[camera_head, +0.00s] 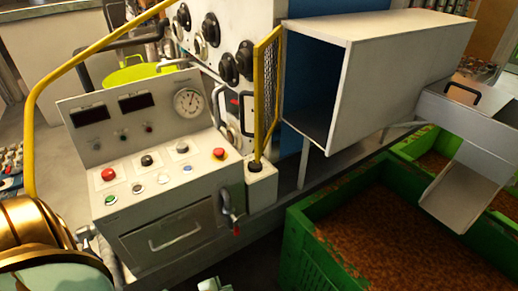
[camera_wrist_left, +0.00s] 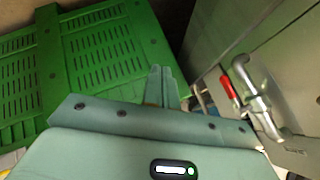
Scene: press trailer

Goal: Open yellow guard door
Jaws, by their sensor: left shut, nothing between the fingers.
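The yellow guard door (camera_head: 266,88) is a mesh panel in a yellow frame, seen nearly edge-on in the head view. It stands on a post on a pale box, beside the dark opening of the grey chute housing (camera_head: 385,75). My left gripper shows only as a small pale piece (camera_head: 211,285) at the bottom edge, low and well away from the door. In the left wrist view its fingers (camera_wrist_left: 161,86) are shut and empty. The door is not in that view. My right gripper is not in view.
A control console (camera_head: 165,180) with buttons and a gauge stands left of the door. A lever with a red grip (camera_head: 228,210) sticks out from its side; a red-gripped lever also shows in the wrist view (camera_wrist_left: 250,92). Green crates (camera_head: 330,200) fill the lower right.

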